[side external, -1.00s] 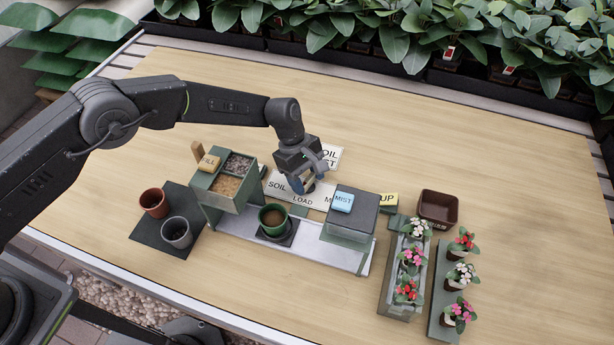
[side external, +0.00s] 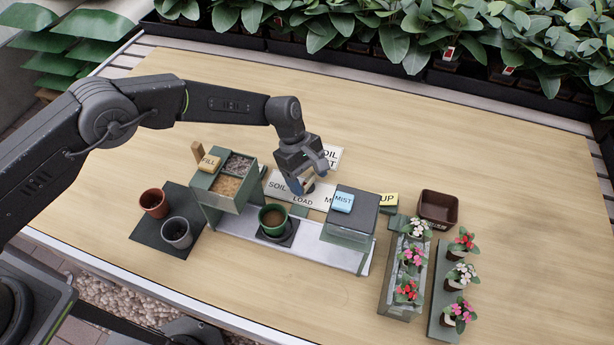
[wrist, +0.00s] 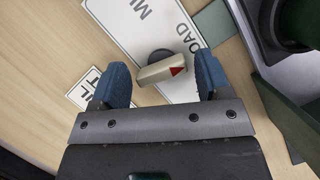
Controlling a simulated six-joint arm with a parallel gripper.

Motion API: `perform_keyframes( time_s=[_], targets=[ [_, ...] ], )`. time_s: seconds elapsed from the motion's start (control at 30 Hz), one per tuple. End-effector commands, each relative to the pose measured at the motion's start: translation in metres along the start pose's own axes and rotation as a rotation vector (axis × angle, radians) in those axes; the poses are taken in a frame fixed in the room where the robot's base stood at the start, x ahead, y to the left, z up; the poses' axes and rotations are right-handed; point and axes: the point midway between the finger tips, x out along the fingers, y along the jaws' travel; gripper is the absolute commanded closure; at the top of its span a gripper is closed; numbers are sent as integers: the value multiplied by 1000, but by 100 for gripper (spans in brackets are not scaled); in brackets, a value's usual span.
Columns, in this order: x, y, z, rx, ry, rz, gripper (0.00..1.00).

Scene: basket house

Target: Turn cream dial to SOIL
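The cream dial (wrist: 156,72) is a cream bar with a red mark at its right end, on a round dark base. It sits on a white label plate (wrist: 165,35) reading LOAD and MI. The red end faces right in the wrist view, on the LOAD side. My gripper (wrist: 160,80) is open, with one blue finger on each side of the dial and gaps visible. In the side view my gripper (side external: 312,180) is over the plate (side external: 278,187), which shows SOIL, LOAD and M; it mostly hides the dial there. SOIL is not visible in the wrist view.
A green pot (side external: 263,210) stands between a filled hopper (side external: 205,183) and a box (side external: 365,208) with a blue MIST button. Another sign (side external: 333,153) lies behind my gripper. Flower trays (side external: 385,290) are at right. The table behind is clear.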

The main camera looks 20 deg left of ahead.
Motion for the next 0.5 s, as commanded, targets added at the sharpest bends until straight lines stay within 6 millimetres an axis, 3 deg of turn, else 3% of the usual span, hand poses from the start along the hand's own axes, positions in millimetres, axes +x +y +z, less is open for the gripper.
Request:
perform_keyframes(
  time_s=[0.33, 0.5],
  targets=[
    [1, -1, -2, -3, 2, -1, 21],
    [-16, 0, -2, -3, 1, 0, 21]
  ],
)
